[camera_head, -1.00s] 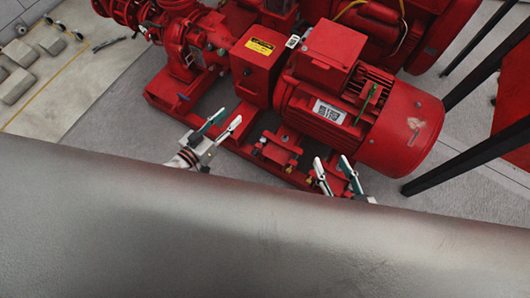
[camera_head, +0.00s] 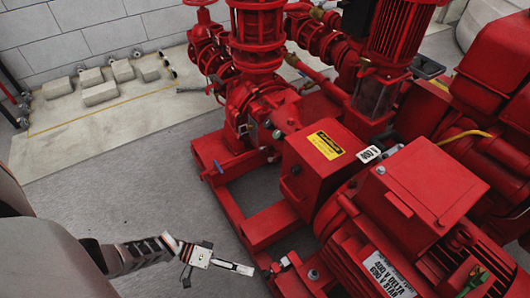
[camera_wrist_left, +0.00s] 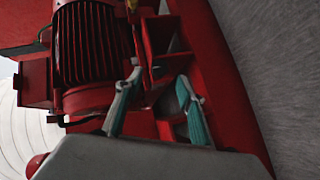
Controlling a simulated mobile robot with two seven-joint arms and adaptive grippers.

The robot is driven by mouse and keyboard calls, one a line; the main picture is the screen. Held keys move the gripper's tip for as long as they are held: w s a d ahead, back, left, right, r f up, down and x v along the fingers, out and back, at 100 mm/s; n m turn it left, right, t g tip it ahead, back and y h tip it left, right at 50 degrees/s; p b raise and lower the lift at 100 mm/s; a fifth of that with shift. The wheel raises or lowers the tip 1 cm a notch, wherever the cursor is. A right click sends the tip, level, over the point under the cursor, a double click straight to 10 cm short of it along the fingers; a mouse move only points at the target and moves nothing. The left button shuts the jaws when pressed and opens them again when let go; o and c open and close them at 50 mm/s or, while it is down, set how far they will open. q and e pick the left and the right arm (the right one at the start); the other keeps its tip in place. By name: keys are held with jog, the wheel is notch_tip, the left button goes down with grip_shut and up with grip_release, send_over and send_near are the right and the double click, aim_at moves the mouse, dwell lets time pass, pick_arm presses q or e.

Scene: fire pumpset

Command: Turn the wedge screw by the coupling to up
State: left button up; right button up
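The coupling sits under a red guard box (camera_head: 312,165) with a yellow label, beside the red motor (camera_head: 405,215). Small light metal fittings (camera_head: 285,262) show on the red base frame just below the guard; I cannot tell which is the wedge screw or how it is turned. My left gripper (camera_head: 220,274) is open and empty, with one pale fingertip close to these fittings; contact cannot be told. In the left wrist view its two teal-edged fingers (camera_wrist_left: 158,76) stand apart before the red frame, with the finned motor (camera_wrist_left: 90,45) behind. My right gripper is out of view.
The red pump (camera_head: 255,115) and its pipes stand beyond the guard. A red base rail (camera_head: 225,195) runs along the near side. Grey floor (camera_head: 130,195) is open to the left, with pale blocks (camera_head: 100,93) by the wall.

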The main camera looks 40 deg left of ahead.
aim_at(267, 274)
pick_arm(q)
jog(key=b+x, duration=0.1)
jog(key=x, duration=0.5)
grip_shut()
